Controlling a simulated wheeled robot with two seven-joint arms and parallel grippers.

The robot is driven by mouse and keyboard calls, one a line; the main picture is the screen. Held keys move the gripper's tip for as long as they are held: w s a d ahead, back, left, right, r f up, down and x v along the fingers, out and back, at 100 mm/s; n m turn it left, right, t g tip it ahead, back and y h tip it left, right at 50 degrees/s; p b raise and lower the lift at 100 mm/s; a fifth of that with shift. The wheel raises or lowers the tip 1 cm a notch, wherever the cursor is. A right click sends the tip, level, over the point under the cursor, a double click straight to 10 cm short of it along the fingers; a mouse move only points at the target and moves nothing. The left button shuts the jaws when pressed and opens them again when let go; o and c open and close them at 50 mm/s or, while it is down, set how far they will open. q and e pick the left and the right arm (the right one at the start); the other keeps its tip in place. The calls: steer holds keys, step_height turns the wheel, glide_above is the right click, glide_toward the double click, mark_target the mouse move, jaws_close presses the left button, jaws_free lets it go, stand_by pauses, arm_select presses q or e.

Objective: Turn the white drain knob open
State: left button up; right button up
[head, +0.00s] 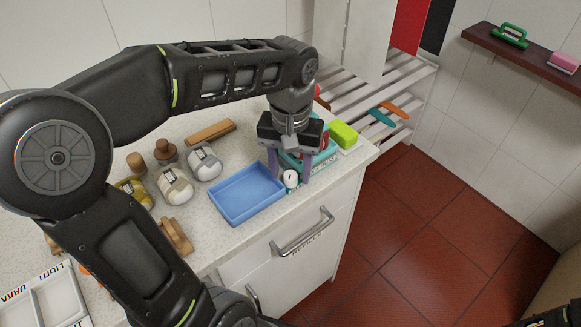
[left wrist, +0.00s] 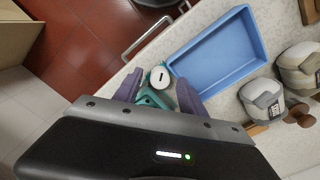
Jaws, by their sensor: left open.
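The white drain knob (head: 290,178) sits at the right end of the counter, beside a blue tray. It is round with a dark line on its top, which shows in the left wrist view (left wrist: 160,76). My left gripper (head: 289,174) points down over it, with its purple fingers apart on either side. In the left wrist view the fingers (left wrist: 160,90) flank the knob, and I see no clear contact. A teal box (head: 318,161) is behind the knob, partly hidden by the gripper. My right gripper cannot be made out in either view.
The blue tray (head: 246,193) lies just left of the knob. Several jars with pale wrapping (head: 205,162) stand further left. A green block (head: 343,134) is at the counter's back right. A drawer handle (head: 303,234) sticks out below the counter edge.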

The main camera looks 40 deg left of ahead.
mark_target(290, 174)
arm_select(q)
steer(key=shift+r+p, duration=0.5)
steer(key=shift+r, duration=3.4)
